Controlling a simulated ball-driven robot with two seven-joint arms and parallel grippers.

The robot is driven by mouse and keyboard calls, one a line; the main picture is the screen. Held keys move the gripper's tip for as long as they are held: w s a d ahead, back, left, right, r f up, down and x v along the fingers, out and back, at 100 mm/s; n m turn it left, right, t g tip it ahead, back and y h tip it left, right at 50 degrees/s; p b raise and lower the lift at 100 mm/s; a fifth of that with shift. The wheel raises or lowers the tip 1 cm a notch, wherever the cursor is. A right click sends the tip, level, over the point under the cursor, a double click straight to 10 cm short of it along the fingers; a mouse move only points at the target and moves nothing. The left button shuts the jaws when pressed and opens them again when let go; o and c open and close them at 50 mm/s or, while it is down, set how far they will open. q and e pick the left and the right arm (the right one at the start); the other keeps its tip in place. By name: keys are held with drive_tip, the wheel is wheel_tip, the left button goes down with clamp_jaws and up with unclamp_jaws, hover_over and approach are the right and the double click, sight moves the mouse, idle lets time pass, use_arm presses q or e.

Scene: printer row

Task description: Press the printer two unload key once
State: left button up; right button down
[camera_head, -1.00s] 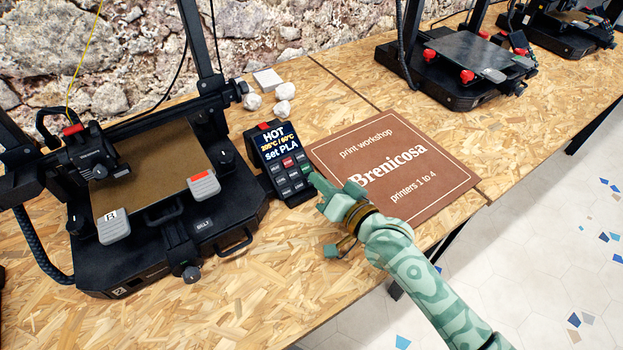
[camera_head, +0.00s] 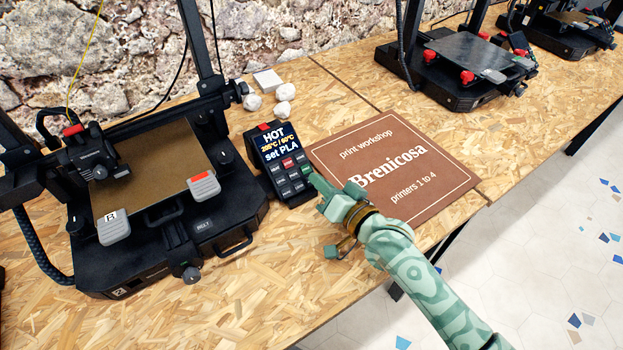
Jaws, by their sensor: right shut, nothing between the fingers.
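A black printer (camera_head: 165,235) with a brown bed and a "2" on its front corner stands at the left. Its control panel (camera_head: 279,160) stands at its right side, with a lit screen reading "HOT" and "set PLA". Below the screen are rows of small keys (camera_head: 288,173), one red and one green; their labels are too small to read. My right gripper (camera_head: 316,182) is shut and empty, its green fingertips at the lower right edge of the keys. I cannot tell whether the tip touches a key. My left gripper is not in view.
White lumps (camera_head: 284,91) and a pale square block (camera_head: 267,80) lie behind the panel. Another printer (camera_head: 460,70) stands at the back right. The front chipboard is clear.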

drive_tip(key=shift+f, duration=0.1)
idle(0.7)
drive_tip(key=shift+w+a+f, duration=0.15)
drive_tip(key=shift+w+f, duration=0.05)
drive_tip(key=shift+w, duration=0.05)
drive_tip(key=shift+w+a+f+b, duration=0.15)
drive_tip(key=shift+f+b, duration=0.15)
idle(0.7)
drive_tip(key=shift+r, duration=0.1)
drive_tip(key=shift+s+d+r+p, duration=0.2)
drive_tip(key=shift+r+p, duration=0.25)
drive_tip(key=shift+p, duration=0.2)
drive_tip(key=shift+s+d+r+p, duration=0.1)
drive_tip(key=shift+s+r+p, duration=0.1)
drive_tip(key=shift+p, duration=0.1)
drive_tip(key=shift+f, duration=0.1)
